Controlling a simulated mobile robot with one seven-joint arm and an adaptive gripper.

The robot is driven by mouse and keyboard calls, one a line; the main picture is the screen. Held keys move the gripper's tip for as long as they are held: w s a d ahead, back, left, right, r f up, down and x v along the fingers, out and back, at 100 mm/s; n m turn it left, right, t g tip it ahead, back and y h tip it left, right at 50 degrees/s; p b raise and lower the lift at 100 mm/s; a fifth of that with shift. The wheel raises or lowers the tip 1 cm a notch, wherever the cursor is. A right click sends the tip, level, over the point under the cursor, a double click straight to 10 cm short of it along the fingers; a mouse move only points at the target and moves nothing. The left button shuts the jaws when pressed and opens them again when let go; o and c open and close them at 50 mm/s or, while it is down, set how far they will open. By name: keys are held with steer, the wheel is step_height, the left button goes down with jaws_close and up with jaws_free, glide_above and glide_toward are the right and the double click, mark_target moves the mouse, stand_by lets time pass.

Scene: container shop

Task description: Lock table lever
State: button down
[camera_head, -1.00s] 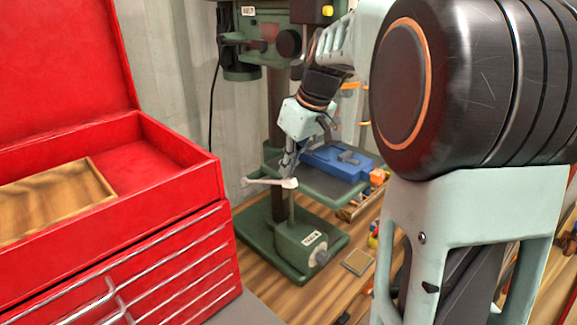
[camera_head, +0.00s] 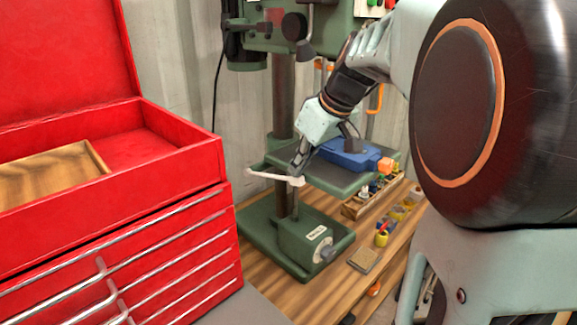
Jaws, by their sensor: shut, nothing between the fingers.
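The table lever (camera_head: 270,176) is a thin pale handle at the left front of the drill press table (camera_head: 340,181). It points left, away from the column (camera_head: 283,112). My gripper (camera_head: 296,172) is shut and empty. Its fingertips point down at the lever's right end, close to the pale hub. I cannot tell whether they touch it. My gripper body hides part of the table edge behind it.
A blue vise (camera_head: 345,157) sits on the table. A red tool chest (camera_head: 110,240) fills the left side. The green press base (camera_head: 300,243) stands on the wooden bench (camera_head: 275,278). Small bins and parts (camera_head: 398,212) lie to the right.

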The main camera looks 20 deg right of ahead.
step_height(320, 180, down, 8)
steer(key=s+d+b, duration=0.1)
steer(key=s+b, duration=0.1)
steer(key=b, duration=0.6)
steer(key=shift+f, duration=0.25)
steer(key=shift+d, duration=0.1)
steer(key=shift+r, duration=0.1)
